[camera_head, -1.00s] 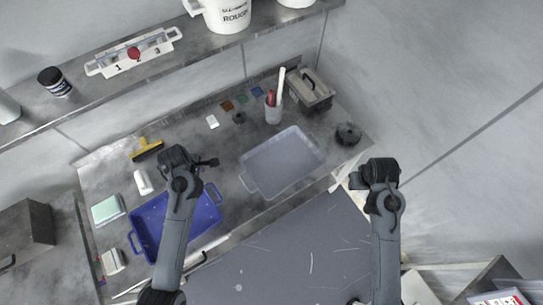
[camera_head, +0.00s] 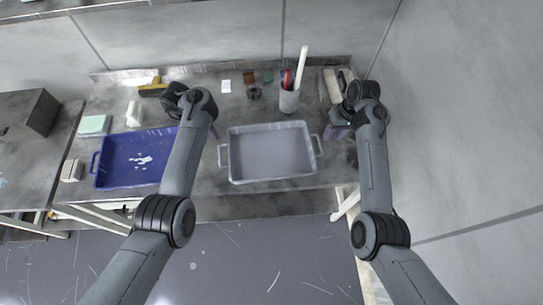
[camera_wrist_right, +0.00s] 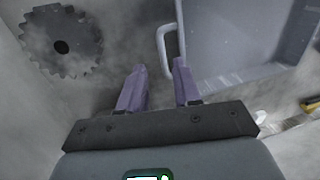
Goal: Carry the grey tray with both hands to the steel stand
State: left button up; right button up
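The grey tray (camera_head: 271,158) lies flat on the workbench, with a handle at its left and right ends. It also shows in the right wrist view (camera_wrist_right: 240,40), with one handle just ahead of the fingers. My right gripper (camera_head: 332,131) is by the tray's right handle. In the right wrist view my right gripper (camera_wrist_right: 159,74) has its two purple fingers apart, with nothing between them. My left gripper (camera_head: 212,132) is near the tray's left handle; its fingers are mostly hidden by its wrist. I cannot make out which thing is the steel stand.
A blue tray (camera_head: 115,160) lies left of the grey tray. A cup (camera_head: 289,101) with tools stands behind it. A toothed black disc (camera_wrist_right: 62,42) lies near my right gripper. A dark metal box (camera_head: 28,113) stands on a bench at the far left.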

aim_at(219, 149)
pick_arm(q)
jog(key=shift+w+a, duration=0.1)
jog(key=shift+a, duration=0.05)
pick_arm(e)
jog(key=shift+a, duration=0.15)
jog(key=shift+f, duration=0.15)
